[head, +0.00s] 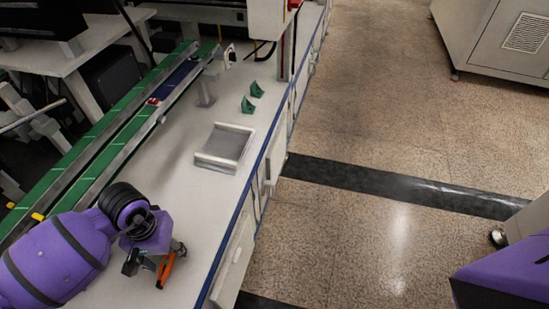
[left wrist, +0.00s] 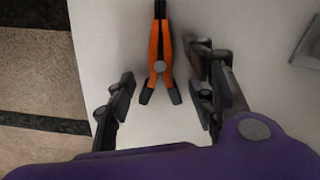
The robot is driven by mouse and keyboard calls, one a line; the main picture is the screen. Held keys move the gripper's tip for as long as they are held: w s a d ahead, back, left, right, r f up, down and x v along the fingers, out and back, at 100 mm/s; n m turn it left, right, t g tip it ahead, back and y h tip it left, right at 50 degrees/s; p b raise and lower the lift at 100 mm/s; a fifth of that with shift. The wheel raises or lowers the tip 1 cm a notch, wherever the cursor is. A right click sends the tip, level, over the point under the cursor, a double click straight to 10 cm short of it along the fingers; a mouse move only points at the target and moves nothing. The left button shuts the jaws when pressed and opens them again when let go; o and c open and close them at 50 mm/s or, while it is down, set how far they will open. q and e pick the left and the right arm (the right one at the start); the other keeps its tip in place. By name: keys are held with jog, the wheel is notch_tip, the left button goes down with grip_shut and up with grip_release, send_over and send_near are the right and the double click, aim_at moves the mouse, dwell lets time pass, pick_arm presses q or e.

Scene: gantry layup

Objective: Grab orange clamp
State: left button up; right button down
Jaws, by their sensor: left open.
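The orange clamp (head: 166,269) lies on the white bench top at the lower left of the head view. In the left wrist view the clamp (left wrist: 158,62) points away from me, with its dark jaw tip at the top edge and its two dark-tipped handle ends toward me. My left gripper (head: 153,262) is right at the clamp. Its fingers are open in the left wrist view (left wrist: 163,88), one on each side of the handle ends, with gaps between fingers and clamp. I cannot tell its height above the bench. My right gripper is not in view.
A grey tray (head: 226,147) sits on the white bench (head: 183,200) beyond the clamp. Two green brackets (head: 252,97) stand farther back. Green conveyor rails (head: 100,130) run along the left. The bench's blue edge (head: 234,222) drops to open floor on the right.

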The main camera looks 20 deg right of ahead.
pick_arm(q)
jog(key=c, duration=1.2)
jog(key=shift+o, duration=0.2)
jog(key=shift+r, duration=0.1)
